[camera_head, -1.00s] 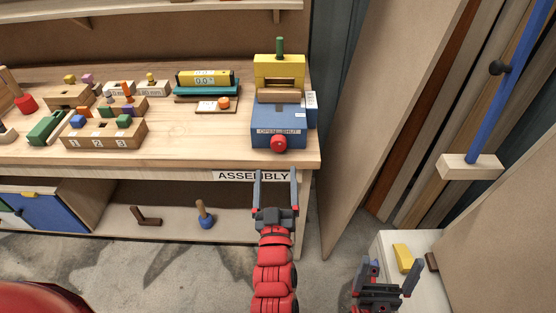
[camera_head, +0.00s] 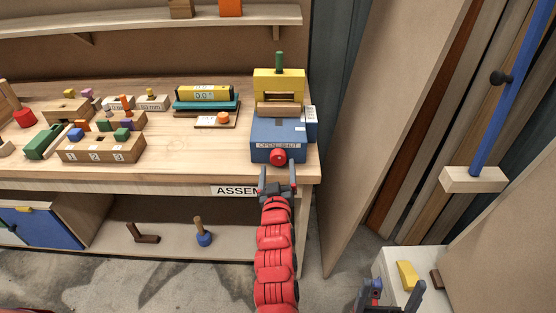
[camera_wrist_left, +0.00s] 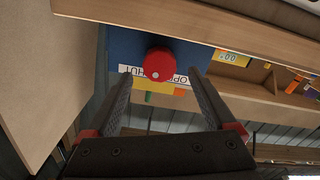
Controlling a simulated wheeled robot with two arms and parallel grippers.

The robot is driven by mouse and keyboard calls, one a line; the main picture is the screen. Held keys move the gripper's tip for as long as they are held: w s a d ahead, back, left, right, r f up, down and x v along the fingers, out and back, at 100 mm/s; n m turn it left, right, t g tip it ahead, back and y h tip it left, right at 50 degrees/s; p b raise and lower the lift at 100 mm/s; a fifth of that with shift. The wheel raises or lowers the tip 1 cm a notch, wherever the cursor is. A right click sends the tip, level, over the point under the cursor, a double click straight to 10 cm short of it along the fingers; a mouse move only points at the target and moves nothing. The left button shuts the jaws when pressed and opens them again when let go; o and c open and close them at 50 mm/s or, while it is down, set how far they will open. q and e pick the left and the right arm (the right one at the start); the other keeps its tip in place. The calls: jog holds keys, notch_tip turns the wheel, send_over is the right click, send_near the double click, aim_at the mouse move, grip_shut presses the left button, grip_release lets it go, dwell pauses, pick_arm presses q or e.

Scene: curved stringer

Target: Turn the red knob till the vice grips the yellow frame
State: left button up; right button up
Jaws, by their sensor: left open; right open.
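The red knob (camera_head: 278,157) is on the front of the blue vice (camera_head: 262,136), under an OPEN-SHUT label. The yellow frame (camera_head: 278,84), with a green peg on top, stands upright at the top of the vice near the bench's right end. My left gripper (camera_head: 278,171) is open, its fingers pointing at the knob from the front. In the left wrist view the knob (camera_wrist_left: 160,64) lies beyond the gap between the open fingers (camera_wrist_left: 158,85), not held. My right gripper (camera_head: 390,290) is open at the bottom right, away from the bench.
A teal block with a yellow level (camera_head: 205,94) and wooden blocks with coloured pegs (camera_head: 102,150) stand left on the bench. A wooden panel (camera_head: 385,130) rises to the right of the bench. A white box (camera_head: 392,262) with a yellow piece is beside my right gripper.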

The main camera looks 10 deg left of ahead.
aim_at(279, 161)
pick_arm(q)
jog(key=shift+w+a, duration=0.15)
jog(key=shift+w, duration=0.95)
jog(key=shift+w+a, duration=0.1)
jog(key=shift+w, duration=0.95)
jog(key=c, duration=1.3)
jog(key=shift+c, duration=0.4)
jog(key=shift+f+m+b, duration=0.1)
jog(key=shift+m+b, duration=0.3)
jog(key=shift+b, duration=0.35)
jog(key=o, duration=1.4)
jog(key=shift+s+d, duration=0.15)
jog(key=shift+s, duration=0.3)
jog(key=s, duration=0.5)
jog(key=s+d, duration=0.1)
jog(key=s, duration=0.5)
jog(key=s+d+p, duration=0.1)
jog(key=s, duration=0.4)
jog(key=shift+s, duration=0.2)
